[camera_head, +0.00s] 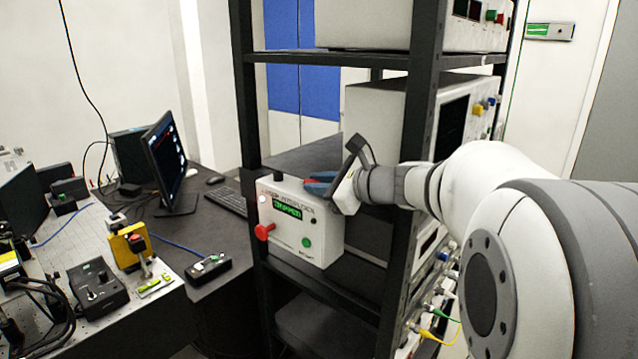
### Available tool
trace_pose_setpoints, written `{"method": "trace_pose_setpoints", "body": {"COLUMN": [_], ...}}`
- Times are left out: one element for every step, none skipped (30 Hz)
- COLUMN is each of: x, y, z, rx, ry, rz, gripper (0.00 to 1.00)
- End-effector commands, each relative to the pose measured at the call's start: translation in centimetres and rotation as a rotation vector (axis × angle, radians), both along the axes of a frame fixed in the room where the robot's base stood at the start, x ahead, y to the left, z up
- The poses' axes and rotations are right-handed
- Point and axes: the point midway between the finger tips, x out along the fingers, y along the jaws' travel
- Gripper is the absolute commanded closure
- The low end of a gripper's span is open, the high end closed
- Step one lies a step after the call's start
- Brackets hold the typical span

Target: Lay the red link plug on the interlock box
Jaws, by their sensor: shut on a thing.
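The interlock box (285,240) is a white box with a lit green display, a red knob and a green button on its front. It stands on a shelf of the dark rack. My gripper (320,184) is at the box's rear right top edge, its fingers pointing left over the top. It is shut on the red link plug (312,181), of which only a small red part shows between the blue-and-dark fingers. I cannot tell whether the plug touches the box top.
Rack posts (408,180) stand close to my arm, and a shelf (350,58) lies above the gripper. A large white instrument (375,115) is behind it. A bench with a monitor (165,160), a yellow device (128,246) and cables is at the left.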

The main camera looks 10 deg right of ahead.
Motion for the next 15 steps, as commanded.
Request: {"method": "trace_pose_setpoints", "body": {"x": [0.00,0.00,0.00,0.00,0.00,0.00,0.00,0.00,0.00,0.00,0.00,-0.01,-0.01,-0.02,-0.02], "y": [0.02,0.02,0.03,0.03,0.03,0.03,0.04,0.04,0.04,0.05,0.05,0.06,0.07,0.07,0.08], "z": [-0.15,-0.19,-0.25,-0.30,-0.34,-0.40,-0.44,-0.49,-0.41,-0.39,-0.39,-0.41,-0.43,-0.44,-0.46], "rx": [0.000,0.000,0.000,0.000,0.000,0.000,0.000,0.000,0.001,0.001,0.000,0.000,0.000,0.000,0.000], "ry": [0.000,0.000,0.000,0.000,0.000,0.000,0.000,0.000,0.000,0.000,0.001,0.001,0.001,0.001,0.001], "rz": [0.000,0.000,0.000,0.000,0.000,0.000,0.000,0.000,0.001,0.001,0.001,0.001,0.001,0.002,0.002], "gripper": [1.00,1.00,1.00,1.00,1.00,1.00,1.00,1.00,0.83,0.81,0.79,0.75,0.73,0.70,0.67]}}
